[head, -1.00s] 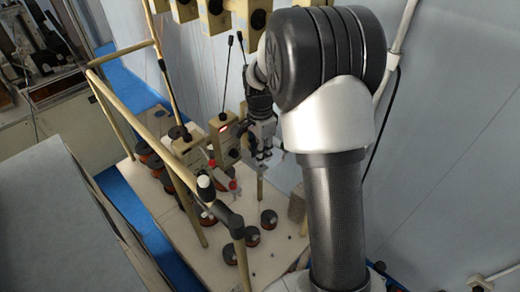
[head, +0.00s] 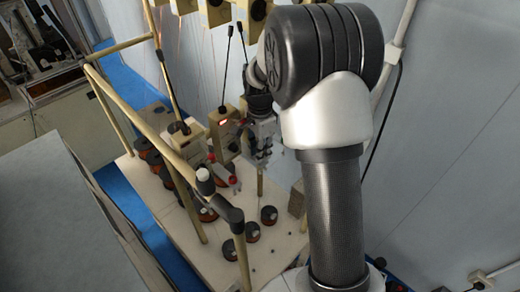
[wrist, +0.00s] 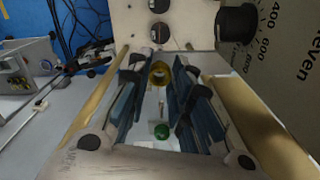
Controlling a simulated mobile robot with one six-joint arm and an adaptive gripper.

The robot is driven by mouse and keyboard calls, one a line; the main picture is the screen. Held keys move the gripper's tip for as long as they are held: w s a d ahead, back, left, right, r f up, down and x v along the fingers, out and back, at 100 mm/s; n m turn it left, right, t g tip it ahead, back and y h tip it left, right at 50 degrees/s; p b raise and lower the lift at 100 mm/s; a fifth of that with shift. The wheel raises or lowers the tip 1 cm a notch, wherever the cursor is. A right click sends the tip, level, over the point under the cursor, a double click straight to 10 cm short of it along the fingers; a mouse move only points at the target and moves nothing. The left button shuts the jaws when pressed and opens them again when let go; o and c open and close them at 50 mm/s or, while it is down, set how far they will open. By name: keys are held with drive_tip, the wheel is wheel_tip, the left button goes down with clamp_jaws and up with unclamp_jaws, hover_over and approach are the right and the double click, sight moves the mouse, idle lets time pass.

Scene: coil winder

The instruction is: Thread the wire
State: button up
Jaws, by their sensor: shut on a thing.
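My gripper (head: 262,155) hangs over the winder's pale base plate (head: 215,245), beside a cream box (head: 223,125) with a red light. In the wrist view its two blue-lined fingers (wrist: 160,85) lie close on either side of a narrow gap. A small green ball (wrist: 161,131) and a short thin brass-coloured piece show in that gap. A yellow ring (wrist: 160,72) shows near the fingertips; I cannot tell whether it is touched. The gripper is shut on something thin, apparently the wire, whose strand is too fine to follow.
Several dark-topped spools (head: 268,215) stand on the plate. Cream tube rails (head: 170,125) run left of my gripper. Thin black rods (head: 226,65) rise beside it. A pale wall (head: 450,150) closes the right side.

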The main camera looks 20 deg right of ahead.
drive_tip(key=shift+f+b, duration=0.4)
drive_tip(key=shift+f, duration=0.3)
drive_tip(key=shift+f, duration=0.15)
drive_tip(key=o, duration=0.7)
wheel_tip(320, 180, up, 12)
drive_tip(key=shift+r, duration=0.1)
idle(0.4)
